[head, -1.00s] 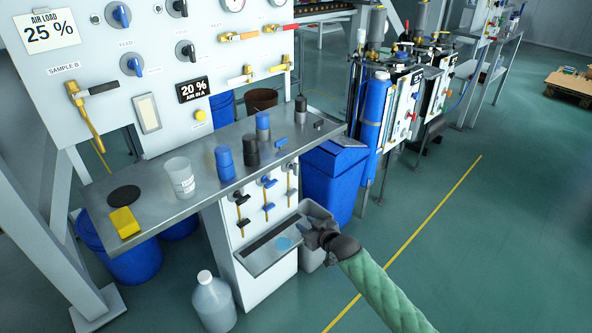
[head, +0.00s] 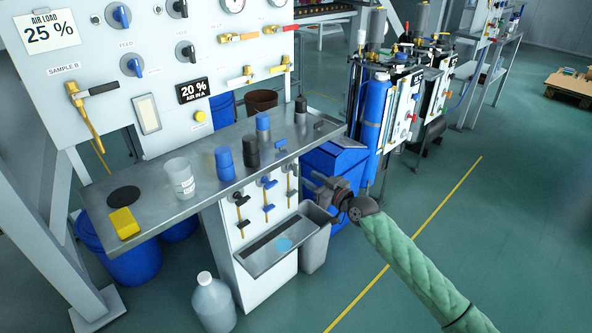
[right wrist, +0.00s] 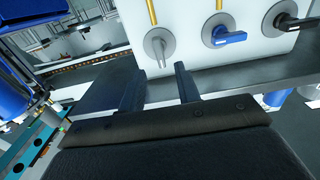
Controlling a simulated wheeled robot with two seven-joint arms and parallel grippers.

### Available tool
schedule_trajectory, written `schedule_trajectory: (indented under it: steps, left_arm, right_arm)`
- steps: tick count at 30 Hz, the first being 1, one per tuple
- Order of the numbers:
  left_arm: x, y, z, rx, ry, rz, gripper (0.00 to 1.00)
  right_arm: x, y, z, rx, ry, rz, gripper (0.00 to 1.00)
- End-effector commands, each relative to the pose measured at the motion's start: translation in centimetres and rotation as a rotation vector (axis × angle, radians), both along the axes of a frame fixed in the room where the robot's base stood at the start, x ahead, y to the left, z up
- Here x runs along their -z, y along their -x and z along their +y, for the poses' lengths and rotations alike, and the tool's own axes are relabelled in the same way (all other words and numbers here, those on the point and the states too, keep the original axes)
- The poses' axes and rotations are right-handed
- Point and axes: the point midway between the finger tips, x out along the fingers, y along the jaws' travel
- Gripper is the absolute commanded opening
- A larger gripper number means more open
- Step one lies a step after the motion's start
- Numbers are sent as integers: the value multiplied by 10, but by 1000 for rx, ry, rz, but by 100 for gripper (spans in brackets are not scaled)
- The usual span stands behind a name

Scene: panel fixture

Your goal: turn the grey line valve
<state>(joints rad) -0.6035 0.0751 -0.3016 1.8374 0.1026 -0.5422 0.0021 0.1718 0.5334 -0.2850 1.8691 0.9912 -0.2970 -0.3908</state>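The small white panel (head: 258,262) under the bench carries columns of valves with black, blue and grey handles. The grey valve (head: 292,168) is in the rightmost column, close under the bench edge. In the right wrist view the grey valve (right wrist: 158,47) has a round plate and a narrow grey handle, with a brass tube running from it. My right gripper (head: 320,187) is just right of the panel. In the right wrist view its fingers (right wrist: 159,88) are apart and empty, with the grey valve beyond the gap, not touched. My left gripper is out of view.
A blue-handled valve (right wrist: 226,37) and a black-handled valve (right wrist: 287,19) sit beside the grey one. The metal bench (head: 215,198) overhangs the panel. A sloped tray (head: 262,262), a grey bin (head: 316,247) and a blue bin (head: 335,165) stand close by.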

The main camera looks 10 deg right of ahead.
Motion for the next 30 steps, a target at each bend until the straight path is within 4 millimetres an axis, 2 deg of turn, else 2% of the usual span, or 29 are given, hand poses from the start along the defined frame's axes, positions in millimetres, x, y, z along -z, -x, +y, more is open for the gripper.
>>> schedule_trajectory:
  steps: [16, 21, 29, 30]
  left_arm:
    - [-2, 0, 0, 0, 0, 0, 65]
    - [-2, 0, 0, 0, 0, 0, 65]
    - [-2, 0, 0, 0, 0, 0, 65]
    - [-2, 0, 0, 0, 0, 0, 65]
  right_arm:
    - [0, -58, 34, 0, 2, -1, 33]
    - [0, -65, 38, 0, 2, 0, 33]
    - [0, -66, 38, 0, 3, -1, 33]
    - [0, -66, 38, 0, 3, -1, 25]
